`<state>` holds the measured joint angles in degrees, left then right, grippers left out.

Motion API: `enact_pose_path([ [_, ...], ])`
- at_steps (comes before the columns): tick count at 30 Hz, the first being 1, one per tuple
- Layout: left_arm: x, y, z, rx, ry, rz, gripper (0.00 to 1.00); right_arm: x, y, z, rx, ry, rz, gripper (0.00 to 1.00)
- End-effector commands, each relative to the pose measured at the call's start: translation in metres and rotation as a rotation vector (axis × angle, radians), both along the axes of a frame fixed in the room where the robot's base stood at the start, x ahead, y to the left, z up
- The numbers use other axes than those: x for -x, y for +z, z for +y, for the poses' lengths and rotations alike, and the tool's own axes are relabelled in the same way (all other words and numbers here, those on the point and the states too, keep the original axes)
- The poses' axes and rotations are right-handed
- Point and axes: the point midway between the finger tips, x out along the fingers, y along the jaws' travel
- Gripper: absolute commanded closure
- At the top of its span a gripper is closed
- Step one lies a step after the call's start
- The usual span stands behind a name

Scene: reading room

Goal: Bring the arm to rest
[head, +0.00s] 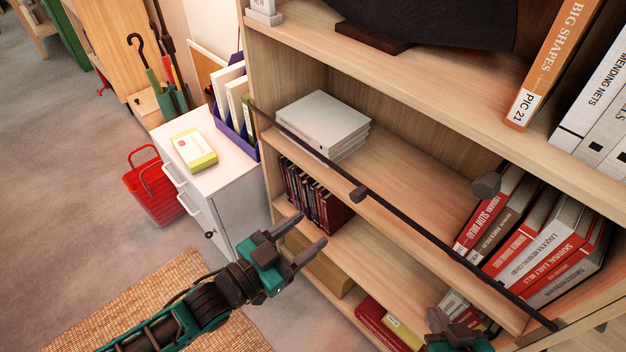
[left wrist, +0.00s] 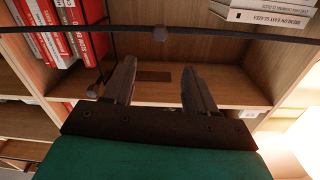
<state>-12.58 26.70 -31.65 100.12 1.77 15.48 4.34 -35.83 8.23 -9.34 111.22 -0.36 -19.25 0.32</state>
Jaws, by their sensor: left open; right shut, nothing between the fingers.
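My left gripper (head: 312,229) is open and empty in front of the bookcase's lower shelves, its two fingers apart. In the left wrist view, the left gripper (left wrist: 160,85) shows its spread fingers with nothing between them, pointing toward a bare part of a shelf. My left arm comes in from the lower left, above the woven mat. My right gripper (head: 452,330) is only partly in view at the bottom edge, in front of a low shelf with books; it is shut and most of its arm is cut off.
The wooden bookcase (head: 424,155) fills the right side. A black rail (head: 420,232) with knobs crosses its front near my grippers. A white cabinet (head: 236,182) and red basket (head: 152,190) stand left; floor lies beyond.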

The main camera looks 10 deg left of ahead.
Motion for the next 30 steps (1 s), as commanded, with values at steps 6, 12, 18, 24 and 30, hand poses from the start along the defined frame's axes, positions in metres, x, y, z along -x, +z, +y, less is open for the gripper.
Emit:
enact_pose_path([
  [6, 0.001, -0.003, 0.001, -0.001, 0.019, 0.019, 0.43, 0.0, 0.0, 0.0, 0.0, 0.0, 0.0, 1.0],
  [12, 0.018, -0.038, 0.029, -0.04, 0.22, 0.246, 0.43, 0.0, 0.0, 0.0, 0.001, -0.001, 0.0, 1.0],
  [18, 0.059, -0.082, 0.076, -0.111, 0.426, 0.523, 0.43, 0.0, 0.0, 0.0, 0.001, -0.001, 0.0, 1.0],
  [24, 0.075, -0.094, 0.091, -0.134, 0.479, 0.606, 0.43, 0.0, 0.0, 0.0, 0.001, -0.001, 0.0, 1.0],
  [30, 0.075, -0.094, 0.091, -0.134, 0.479, 0.606, 0.43, 0.0, 0.0, 0.0, 0.001, -0.001, 0.0, 1.0],
])
